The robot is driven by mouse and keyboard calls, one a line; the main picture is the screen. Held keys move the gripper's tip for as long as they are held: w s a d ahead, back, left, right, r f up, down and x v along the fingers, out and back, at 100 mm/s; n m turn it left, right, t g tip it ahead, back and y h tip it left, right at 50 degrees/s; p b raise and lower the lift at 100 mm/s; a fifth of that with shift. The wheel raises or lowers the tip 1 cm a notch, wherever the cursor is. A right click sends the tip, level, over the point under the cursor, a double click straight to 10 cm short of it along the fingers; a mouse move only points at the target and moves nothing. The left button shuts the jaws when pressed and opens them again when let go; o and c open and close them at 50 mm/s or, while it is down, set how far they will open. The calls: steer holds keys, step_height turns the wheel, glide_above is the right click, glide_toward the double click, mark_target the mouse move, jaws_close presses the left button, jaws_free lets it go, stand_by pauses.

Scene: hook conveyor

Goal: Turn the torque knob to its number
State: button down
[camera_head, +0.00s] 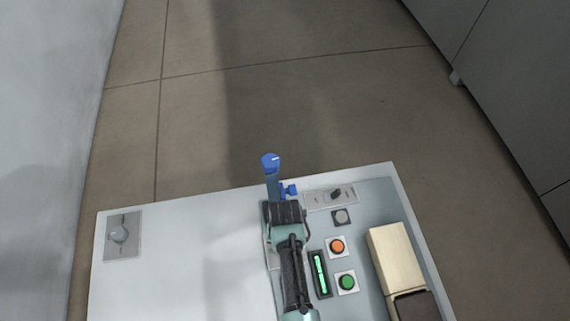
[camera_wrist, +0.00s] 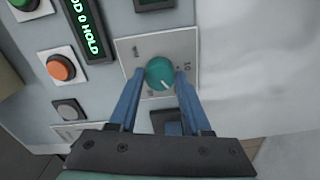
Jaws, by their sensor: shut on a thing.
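The torque knob (camera_wrist: 160,73) is a round teal dial on a light plate (camera_wrist: 130,48) with printed numbers, in the wrist view. Its white pointer line points toward the lower right of that picture. A "10" is printed at the plate's right side; other marks are too small to read surely. My gripper (camera_wrist: 160,75) is shut on the knob, one blue finger at each side. In the head view my arm hides the knob.
The display (camera_wrist: 88,28) shows "0 HOLD" with letters cut off before it. An orange button (camera_head: 337,246), a green button (camera_head: 347,282), a grey button (camera_head: 341,216) and a small black switch (camera_head: 336,194) lie right of my arm. A cream block (camera_head: 392,255) stands farther right.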

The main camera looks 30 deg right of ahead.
stand_by(0.5)
steer(key=shift+c, duration=1.8)
jaws_free()
steer(key=shift+r, duration=0.15)
step_height(320, 180, up, 13)
